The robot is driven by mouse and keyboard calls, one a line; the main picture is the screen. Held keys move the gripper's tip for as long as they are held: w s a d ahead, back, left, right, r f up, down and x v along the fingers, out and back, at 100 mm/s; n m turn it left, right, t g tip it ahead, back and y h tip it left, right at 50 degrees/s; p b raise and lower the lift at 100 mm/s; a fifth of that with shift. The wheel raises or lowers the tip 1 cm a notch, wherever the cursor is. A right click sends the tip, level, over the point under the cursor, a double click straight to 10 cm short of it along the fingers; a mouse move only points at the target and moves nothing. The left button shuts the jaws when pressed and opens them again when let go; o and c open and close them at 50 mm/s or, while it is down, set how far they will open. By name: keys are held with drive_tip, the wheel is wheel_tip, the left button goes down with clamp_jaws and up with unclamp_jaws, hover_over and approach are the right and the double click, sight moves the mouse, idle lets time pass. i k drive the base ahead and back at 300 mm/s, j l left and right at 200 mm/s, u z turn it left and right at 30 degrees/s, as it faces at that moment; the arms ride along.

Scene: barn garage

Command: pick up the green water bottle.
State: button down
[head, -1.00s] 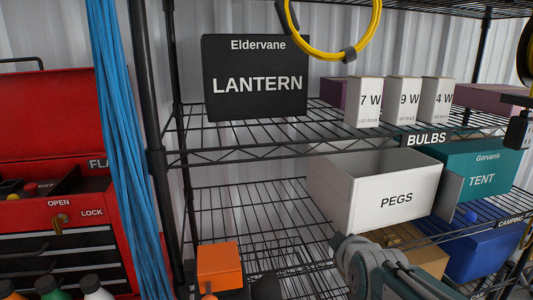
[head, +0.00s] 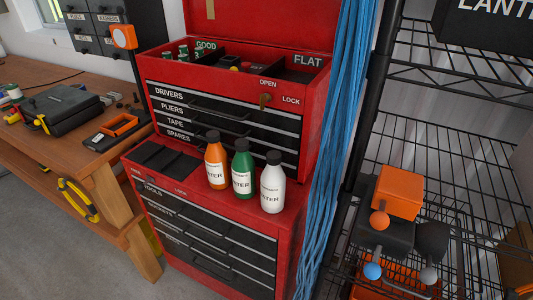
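The green water bottle (head: 242,169) has a black cap and a white label partly reading "TER". It stands upright on the right part of the red lower tool chest's top (head: 285,222). It is in the middle of a row of three bottles. An orange bottle (head: 215,163) stands close on its left and a white bottle (head: 272,184) close on its right. The upper chest is behind it. My gripper is not in view.
The red upper tool chest (head: 308,137) has an open lid. Blue cables (head: 343,110) hang right of the bottles. A wire shelf (head: 436,130) stands at the right, holding an orange box (head: 399,189). A wooden workbench (head: 95,155) is at the left. Floor shows at the lower left.

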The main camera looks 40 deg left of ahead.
sight(242, 165)
drive_tip(key=u, duration=1.85)
drive_tip(key=i+j+z, duration=0.3)
drive_tip(key=j, duration=0.3)
drive_tip(key=i+j+z, duration=0.35)
drive_tip(key=j, duration=0.35)
drive_tip(key=i+j+z, duration=0.15)
drive_tip(key=j, duration=0.25)
drive_tip(key=i+j+z, duration=0.15)
drive_tip(key=j, duration=0.25)
